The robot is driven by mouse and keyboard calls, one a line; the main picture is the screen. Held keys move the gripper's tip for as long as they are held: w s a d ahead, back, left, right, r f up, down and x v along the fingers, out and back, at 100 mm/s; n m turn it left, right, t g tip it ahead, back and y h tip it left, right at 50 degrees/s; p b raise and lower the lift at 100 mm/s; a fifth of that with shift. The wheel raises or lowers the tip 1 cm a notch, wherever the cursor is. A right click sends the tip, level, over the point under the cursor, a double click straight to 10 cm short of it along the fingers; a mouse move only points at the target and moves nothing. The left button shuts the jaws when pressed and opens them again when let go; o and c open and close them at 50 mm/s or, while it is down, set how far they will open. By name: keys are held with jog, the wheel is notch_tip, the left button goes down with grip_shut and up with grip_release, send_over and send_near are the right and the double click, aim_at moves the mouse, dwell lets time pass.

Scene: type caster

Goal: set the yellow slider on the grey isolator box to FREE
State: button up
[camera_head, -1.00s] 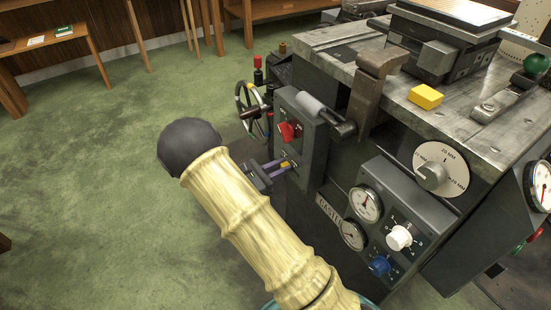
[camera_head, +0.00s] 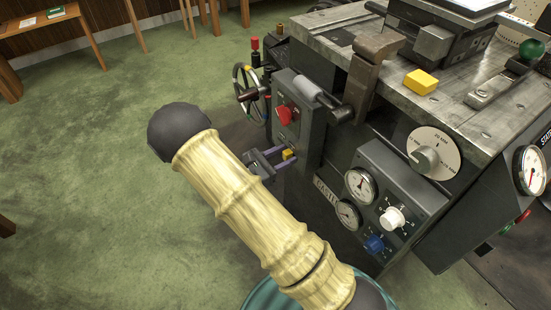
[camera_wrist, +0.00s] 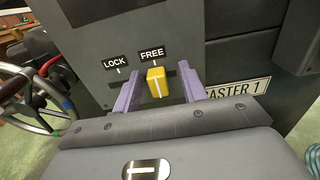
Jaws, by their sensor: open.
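The grey isolator box (camera_head: 309,125) is on the machine's left side, with a red knob (camera_head: 285,114) above the slider. The yellow slider (camera_head: 288,155) shows low on the box; in the wrist view the slider (camera_wrist: 156,86) sits below the FREE label (camera_wrist: 152,53), right of the LOCK label (camera_wrist: 116,63). My gripper (camera_head: 271,159) is open at the box face. In the wrist view its purple fingers stand either side of the slider, with visible gaps. Whether a fingertip touches the box face, I cannot tell.
A spoked handwheel (camera_head: 251,92) is left of the box, close to my gripper in the wrist view. A lever (camera_head: 340,110) sticks out beside the box top. A gauge panel (camera_head: 393,195) is to the right. Green floor on the left is clear.

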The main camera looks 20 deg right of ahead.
jog(key=p+v, duration=0.4)
jog(key=v, duration=1.3)
jog(key=shift+a+p, duration=0.2)
jog(key=shift+p, duration=0.1)
jog(key=s+d+r+m+g+y, duration=0.2)
jog(key=s+d+r+m+y, duration=0.4)
jog(key=m+y, duration=0.4)
jog(key=s+d+r+m+g+y, duration=0.1)
jog(key=s+d+r+m+y, duration=0.5)
jog(key=d+m, duration=0.4)
notch_tip(320, 180, up, 38)
jog(key=w+a+m+y+p, duration=0.1)
jog(key=p, duration=3.6)
jog(key=shift+w+m+p, duration=0.25)
jog(key=shift+m+p, duration=0.05)
jog(key=shift+p, duration=0.05)
